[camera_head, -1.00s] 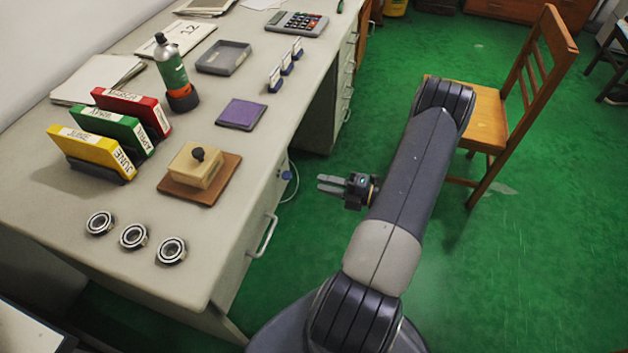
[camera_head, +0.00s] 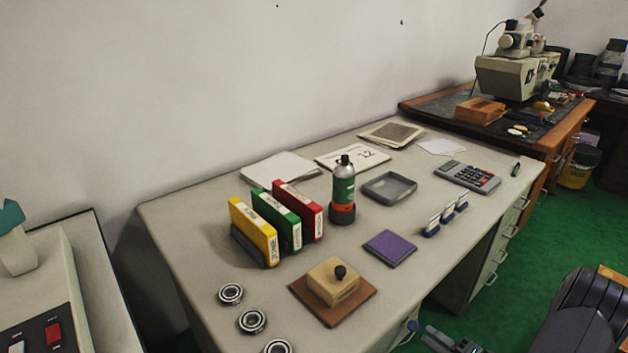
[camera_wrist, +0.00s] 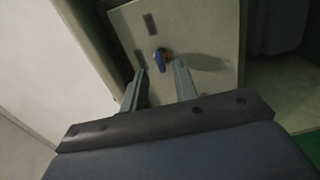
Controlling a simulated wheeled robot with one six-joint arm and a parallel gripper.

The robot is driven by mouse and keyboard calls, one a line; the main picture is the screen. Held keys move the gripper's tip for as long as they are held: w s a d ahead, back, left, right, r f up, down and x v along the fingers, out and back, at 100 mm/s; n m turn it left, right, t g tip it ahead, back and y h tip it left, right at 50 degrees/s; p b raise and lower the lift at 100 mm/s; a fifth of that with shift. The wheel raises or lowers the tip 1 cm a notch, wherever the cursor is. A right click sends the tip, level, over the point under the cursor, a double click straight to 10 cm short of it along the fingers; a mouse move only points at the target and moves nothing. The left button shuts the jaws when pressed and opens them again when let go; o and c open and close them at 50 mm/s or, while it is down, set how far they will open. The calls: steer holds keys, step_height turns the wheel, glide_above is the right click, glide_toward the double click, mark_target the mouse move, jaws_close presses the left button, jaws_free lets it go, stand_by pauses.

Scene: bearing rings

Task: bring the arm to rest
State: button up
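My gripper (camera_head: 436,338) shows at the bottom edge of the head view, beside the desk's front and below its top. In the wrist view my gripper (camera_wrist: 160,72) has two fingers apart with nothing held between them. They point toward a pale desk panel (camera_wrist: 205,35) with a small blue object (camera_wrist: 158,58) on it, beyond the fingertips. Three bearing rings lie on the desk (camera_head: 185,235) at the near left: one ring (camera_head: 231,293), a middle ring (camera_head: 252,320), and a third ring (camera_head: 277,347) cut by the frame edge.
The desk holds yellow (camera_head: 254,232), green (camera_head: 277,220) and red binders (camera_head: 298,211), a spray bottle (camera_head: 343,187), a wooden block (camera_head: 333,283) on a brown board, a purple pad (camera_head: 390,248), a grey tray (camera_head: 389,187) and a calculator (camera_head: 467,177).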

steer(key=x, duration=0.4)
steer(key=shift+w+a, duration=0.1)
stand_by(0.3)
steer(key=v, duration=1)
steer(key=w+a+n+b, duration=0.6)
steer(key=w+n+b, duration=0.1)
steer(key=n+b, duration=1)
steer(key=shift+w+a+n, duration=0.25)
steer(key=shift+w+n, duration=0.05)
steer(key=shift+n, duration=0.2)
stand_by(0.4)
steer(key=shift+r, duration=0.2)
